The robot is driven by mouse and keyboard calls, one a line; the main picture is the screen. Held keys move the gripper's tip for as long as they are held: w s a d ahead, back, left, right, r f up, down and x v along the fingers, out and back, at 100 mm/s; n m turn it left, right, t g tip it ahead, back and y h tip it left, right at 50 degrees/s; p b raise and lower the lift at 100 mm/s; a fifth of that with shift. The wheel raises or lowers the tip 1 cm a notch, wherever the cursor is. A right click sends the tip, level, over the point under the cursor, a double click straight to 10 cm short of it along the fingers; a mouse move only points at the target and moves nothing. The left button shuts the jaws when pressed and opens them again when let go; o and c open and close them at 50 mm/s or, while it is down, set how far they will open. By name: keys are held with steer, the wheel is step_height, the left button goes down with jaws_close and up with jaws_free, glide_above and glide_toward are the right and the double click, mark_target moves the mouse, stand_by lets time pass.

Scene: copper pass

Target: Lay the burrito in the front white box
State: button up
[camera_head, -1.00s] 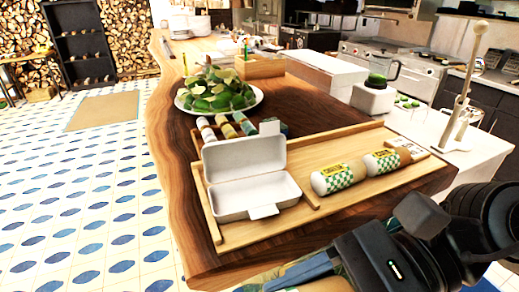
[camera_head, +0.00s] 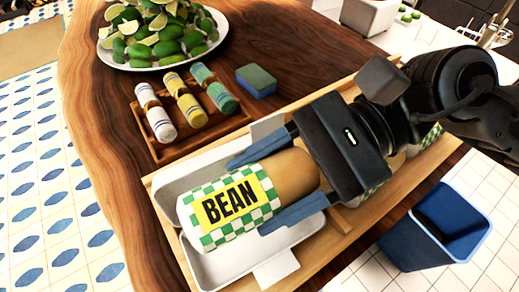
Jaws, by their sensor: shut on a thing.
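The burrito (camera_head: 236,203), in a green and white checked wrapper with a yellow BEAN label and a bare tan end, is between the fingers of my gripper (camera_head: 279,192). My gripper is shut on it. The burrito is over the open white box (camera_head: 217,270) and hides most of its inside. I cannot tell whether it touches the box's floor. The box's lid part is at the upper left, and its tab shows beyond my gripper. Only one white box shows.
The wooden tray (camera_head: 345,217) holds the box and other wrapped burritos, partly hidden by my arm. Behind are a small tray of rolled cloths (camera_head: 188,106), a sponge (camera_head: 256,81) and a plate of limes (camera_head: 164,65). A blue bin (camera_head: 440,226) stands at the right.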

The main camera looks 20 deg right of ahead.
steer(key=shift+f, duration=2.85)
steer(key=o, duration=1.3)
steer(key=shift+o, duration=0.2)
steer(key=shift+b+v, duration=0.9)
steer(key=shift+v, duration=3)
